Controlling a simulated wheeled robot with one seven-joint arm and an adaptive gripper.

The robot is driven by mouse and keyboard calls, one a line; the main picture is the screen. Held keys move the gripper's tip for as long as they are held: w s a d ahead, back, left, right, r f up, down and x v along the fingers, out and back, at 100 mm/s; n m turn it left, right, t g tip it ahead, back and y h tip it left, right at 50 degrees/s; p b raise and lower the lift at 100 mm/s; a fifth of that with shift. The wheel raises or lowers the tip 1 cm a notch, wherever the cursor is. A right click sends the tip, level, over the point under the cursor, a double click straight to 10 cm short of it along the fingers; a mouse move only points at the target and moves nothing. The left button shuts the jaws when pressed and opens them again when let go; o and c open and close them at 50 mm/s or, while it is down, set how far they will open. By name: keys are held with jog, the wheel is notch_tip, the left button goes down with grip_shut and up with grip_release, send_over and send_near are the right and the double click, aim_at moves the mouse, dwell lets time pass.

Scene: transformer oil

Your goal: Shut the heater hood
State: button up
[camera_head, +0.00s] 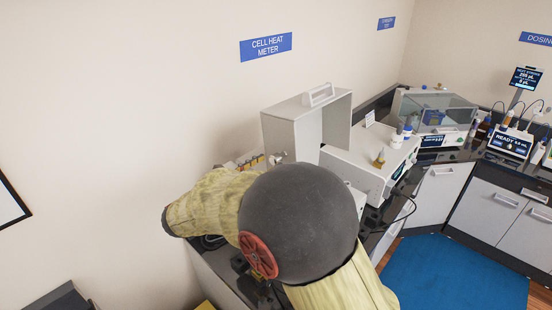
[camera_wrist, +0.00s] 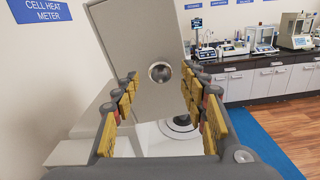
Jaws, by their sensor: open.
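The heater hood (camera_head: 290,128) is a pale grey box-like cover with a white handle on its upper edge. It stands raised under the "CELL HEAT METER" sign. In the wrist view the hood (camera_wrist: 138,45) shows as a tilted grey panel with a round dark-centred fitting. My gripper (camera_wrist: 160,88) is open, its yellow-padded fingers spread left and right of that fitting in the picture. Nothing is seen held, and I cannot tell whether the fingers touch the hood. Below the panel are a pale body and a round dark-and-white part (camera_wrist: 180,124). In the head view my arm hides the gripper and the heater's lower part.
A white instrument (camera_head: 365,160) stands right of the hood, with small bottles on it. A clear-lidded device (camera_head: 435,112) is farther along the dark counter. Cables hang at the counter's front edge. A blue mat (camera_head: 455,275) lies on the open floor.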

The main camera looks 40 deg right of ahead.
aim_at(272, 163)
jog(key=shift+w+d+p, duration=0.15)
jog(key=shift+d+p, duration=0.05)
jog(key=shift+d, duration=0.95)
jog(key=shift+w+d+p, duration=0.15)
jog(key=shift+d, duration=0.95)
jog(key=c, duration=1.1)
grip_shut()
